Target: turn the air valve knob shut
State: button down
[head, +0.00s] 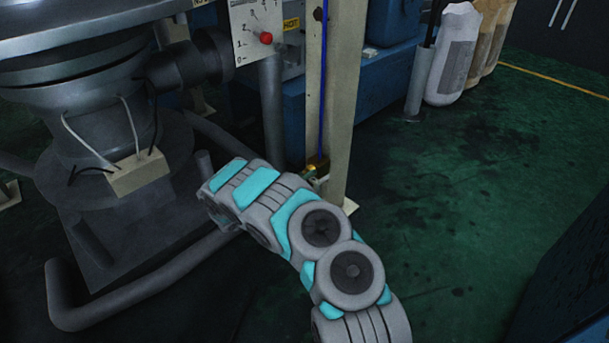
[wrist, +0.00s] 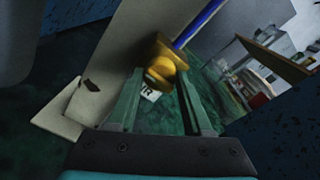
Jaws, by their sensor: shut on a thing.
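The air valve (wrist: 162,62) is a yellow brass fitting at the lower end of a blue air line, low on a cream post. Its rounded knob (wrist: 158,77) faces me in the wrist view. My gripper (wrist: 160,76) has its two green fingers on either side of the knob and is shut on it. In the head view the brass valve (head: 317,163) shows small at the foot of the post, just beyond my grey and turquoise arm. My arm hides most of the gripper there. A white label (wrist: 150,94), partly covered, shows below the knob.
The cream post (head: 337,100) stands right beside the valve, with the blue line (head: 323,60) running down it. A dark machine with bent floor pipes (head: 140,290) is at the left. A panel with a red-knobbed lever (head: 266,38) is above. Green floor (head: 480,170) is open at the right.

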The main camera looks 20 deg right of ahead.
dwell(0.3)
jog(key=shift+c, duration=1.7)
grip_release()
jog(key=shift+a, duration=0.1)
jog(key=v, duration=0.7)
jog(key=shift+s+a, duration=0.15)
jog(key=shift+a, duration=0.1)
